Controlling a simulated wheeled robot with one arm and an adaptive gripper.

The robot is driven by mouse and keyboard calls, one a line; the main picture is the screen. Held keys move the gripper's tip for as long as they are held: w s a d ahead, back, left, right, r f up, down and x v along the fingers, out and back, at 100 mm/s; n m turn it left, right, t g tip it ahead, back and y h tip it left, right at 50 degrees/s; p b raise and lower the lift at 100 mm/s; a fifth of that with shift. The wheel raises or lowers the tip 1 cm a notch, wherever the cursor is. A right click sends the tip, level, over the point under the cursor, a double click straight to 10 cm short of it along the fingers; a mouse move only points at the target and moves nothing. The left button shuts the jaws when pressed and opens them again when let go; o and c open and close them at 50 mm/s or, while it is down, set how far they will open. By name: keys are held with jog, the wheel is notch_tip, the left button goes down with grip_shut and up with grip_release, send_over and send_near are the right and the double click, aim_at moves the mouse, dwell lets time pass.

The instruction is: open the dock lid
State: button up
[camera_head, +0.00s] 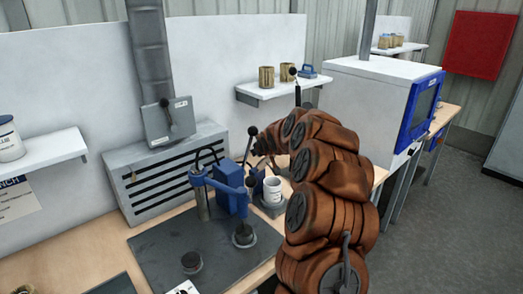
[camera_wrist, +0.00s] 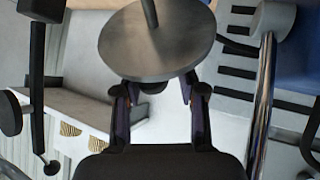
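My gripper (camera_wrist: 160,95) shows in the wrist view with its two dark fingers apart and nothing visibly held between them. A round grey metal disc (camera_wrist: 158,45) with a thin rod is close to the fingertips and covers part of them; I cannot tell whether they touch. In the head view the brown arm ends near a blue bench device (camera_head: 232,190) with black ball-ended levers, and the fingers are hidden. A grey square panel (camera_head: 168,122) with a black knob stands over a slotted grey box (camera_head: 165,175). I cannot tell which part is the dock lid.
A white cup (camera_head: 272,190) stands beside the blue device. A dark mat (camera_head: 175,255) with round fittings lies in front. Tan cylinders (camera_head: 266,76) stand on a wall shelf (camera_head: 262,92). A white cabinet (camera_head: 365,105) stands right; open floor lies beyond it.

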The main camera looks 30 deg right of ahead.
jog(key=shift+o, duration=1.4)
jog(key=shift+d, duration=0.15)
jog(key=shift+s+r, duration=0.1)
jog(key=shift+s, duration=0.05)
jog(key=v, duration=1.1)
jog(key=shift+s+r, duration=0.2)
jog(key=shift+s, duration=0.05)
